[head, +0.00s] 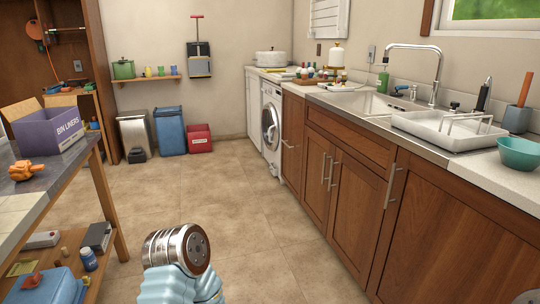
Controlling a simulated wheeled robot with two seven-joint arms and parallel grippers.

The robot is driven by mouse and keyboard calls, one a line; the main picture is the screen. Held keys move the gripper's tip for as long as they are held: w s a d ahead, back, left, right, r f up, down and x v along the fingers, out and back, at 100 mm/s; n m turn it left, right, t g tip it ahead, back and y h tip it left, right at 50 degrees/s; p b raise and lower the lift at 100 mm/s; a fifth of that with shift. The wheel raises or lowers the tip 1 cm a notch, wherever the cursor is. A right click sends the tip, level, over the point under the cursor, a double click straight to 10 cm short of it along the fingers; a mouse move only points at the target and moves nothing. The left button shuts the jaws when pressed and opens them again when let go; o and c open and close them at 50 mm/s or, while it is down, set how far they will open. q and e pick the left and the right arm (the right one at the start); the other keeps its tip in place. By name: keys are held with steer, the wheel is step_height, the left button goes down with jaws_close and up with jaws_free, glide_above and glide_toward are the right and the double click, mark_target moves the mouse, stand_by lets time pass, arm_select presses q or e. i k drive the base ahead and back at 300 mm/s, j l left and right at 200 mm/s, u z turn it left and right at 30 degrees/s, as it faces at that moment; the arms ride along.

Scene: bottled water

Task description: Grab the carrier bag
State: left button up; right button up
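I cannot make out a carrier bag in the head view. A purple box marked "BIN LINERS" (50,130) stands on the workbench at the left; its top is open and its inside is largely hidden. Neither gripper shows in this view, so I cannot see what they hold.
The workbench (52,187) at left has a lower shelf with a blue box (45,286). Bins (170,131) and a red box (199,139) stand by the back wall. Wooden cabinets (345,165) with a sink and dish rack (449,130) line the right. The tiled floor between is clear.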

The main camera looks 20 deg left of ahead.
mark_target(22, 170)
steer(key=i+j+u, duration=0.15)
steer(key=i+u, duration=1)
steer(key=i, duration=0.4)
steer(key=i+l+u, duration=0.1)
steer(key=i, duration=0.45)
steer(key=i+l+u, duration=0.15)
steer(key=i, duration=0.45)
steer(key=l, duration=0.05)
